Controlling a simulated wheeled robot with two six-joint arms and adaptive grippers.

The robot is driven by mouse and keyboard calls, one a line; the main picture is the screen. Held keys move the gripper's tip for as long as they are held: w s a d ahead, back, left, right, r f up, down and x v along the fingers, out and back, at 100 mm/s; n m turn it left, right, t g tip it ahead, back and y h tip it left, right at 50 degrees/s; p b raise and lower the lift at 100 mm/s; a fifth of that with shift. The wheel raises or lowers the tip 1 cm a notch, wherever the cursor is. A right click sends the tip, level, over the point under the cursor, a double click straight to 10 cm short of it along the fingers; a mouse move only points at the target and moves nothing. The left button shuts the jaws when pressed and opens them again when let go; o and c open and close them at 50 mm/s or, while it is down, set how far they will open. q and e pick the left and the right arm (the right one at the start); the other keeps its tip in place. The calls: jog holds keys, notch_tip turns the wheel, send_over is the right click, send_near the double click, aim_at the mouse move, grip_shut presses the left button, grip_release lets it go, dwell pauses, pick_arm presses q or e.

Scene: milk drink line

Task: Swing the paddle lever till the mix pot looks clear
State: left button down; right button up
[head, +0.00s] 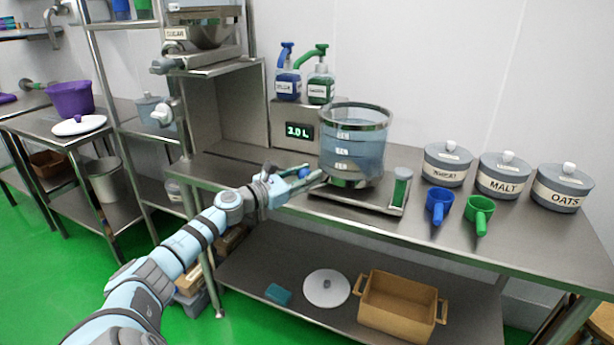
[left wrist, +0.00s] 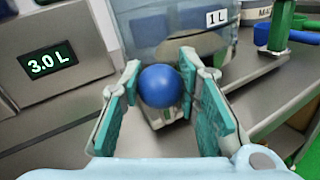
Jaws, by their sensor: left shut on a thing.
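The mix pot (head: 353,150) is a large clear vessel with litre marks, standing on a metal base at the back of the counter. Its contents look bluish and see-through; in the left wrist view the pot (left wrist: 160,28) shows a grey-beige shape low inside, which I cannot identify. The paddle lever's blue ball knob (head: 303,172) is at the pot's lower left. My left gripper (head: 308,179) is shut on this knob, which shows between the teal finger pads in the left wrist view (left wrist: 160,86). My right gripper is out of view.
A display (head: 299,131) reads 3.0 L behind the pot. Blue and green pump bottles (head: 320,90) stand above it. Lidded tins (head: 503,178), a blue scoop (head: 439,204) and a green scoop (head: 479,210) are to the right. The front counter is clear.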

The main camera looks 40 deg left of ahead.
pick_arm(q)
jog(key=c, duration=1.2)
grip_release()
notch_tip(320, 180, up, 10)
jog(key=shift+r, duration=0.1)
